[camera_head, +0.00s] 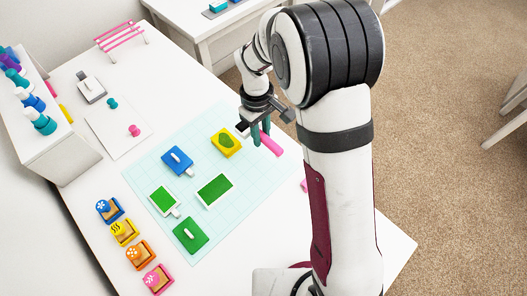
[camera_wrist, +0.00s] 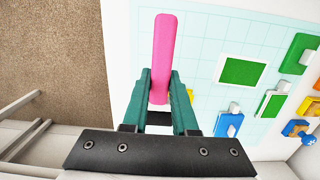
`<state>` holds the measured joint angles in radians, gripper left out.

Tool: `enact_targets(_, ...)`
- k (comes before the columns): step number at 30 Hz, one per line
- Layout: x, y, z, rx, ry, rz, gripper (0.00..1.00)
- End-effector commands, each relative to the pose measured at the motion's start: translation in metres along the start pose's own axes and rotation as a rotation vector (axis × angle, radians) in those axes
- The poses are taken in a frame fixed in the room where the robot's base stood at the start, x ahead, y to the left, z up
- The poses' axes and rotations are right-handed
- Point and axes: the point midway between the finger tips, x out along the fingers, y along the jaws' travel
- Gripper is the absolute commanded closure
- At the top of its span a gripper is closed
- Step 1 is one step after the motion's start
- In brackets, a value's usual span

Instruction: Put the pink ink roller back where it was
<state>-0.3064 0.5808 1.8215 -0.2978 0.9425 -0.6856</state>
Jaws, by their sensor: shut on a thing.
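My gripper (camera_head: 262,128) is shut on a pink, rod-like piece (camera_head: 270,145), which looks like the pink ink roller. It is over the right edge of the pale blue grid mat (camera_head: 245,180); its height above the mat is hard to tell. In the wrist view, the green fingers of my gripper (camera_wrist: 160,80) clasp the pink piece (camera_wrist: 163,45) near its lower end, and the rest points up the picture. A small pink thing (camera_head: 304,185) shows at the table's right, mostly hidden behind my arm.
On the mat lie a yellow pad (camera_head: 227,143), a blue block (camera_head: 177,161) and several green-faced pieces (camera_head: 214,190). Several stamps (camera_head: 124,232) line the left edge. A pink-striped rack (camera_head: 120,36) stands at the back, and a white shelf (camera_head: 60,150) with bottles at left.

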Motion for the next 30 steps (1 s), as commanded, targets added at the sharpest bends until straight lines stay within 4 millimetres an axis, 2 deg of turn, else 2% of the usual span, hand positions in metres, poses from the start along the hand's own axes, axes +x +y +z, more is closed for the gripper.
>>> enact_targets(3,-0.012,0.032,0.050,0.009,0.001,0.001,1.00)
enact_targets(6,-0.019,0.051,0.095,0.005,0.001,0.002,1.00)
enact_targets(9,-0.023,0.060,0.129,0.000,-0.001,0.001,1.00)
enact_targets(12,-0.024,0.061,0.146,-0.006,-0.002,0.000,1.00)
enact_targets(14,-0.019,0.058,0.141,-0.012,-0.003,-0.001,1.00)
enact_targets(21,0.019,0.025,0.073,-0.017,-0.005,-0.001,1.00)
enact_targets(24,0.031,0.017,0.052,-0.013,-0.003,0.000,1.00)
enact_targets(27,0.038,0.012,0.042,-0.010,-0.003,0.000,1.00)
enact_targets(30,0.058,0.010,0.039,-0.010,-0.007,-0.002,1.00)
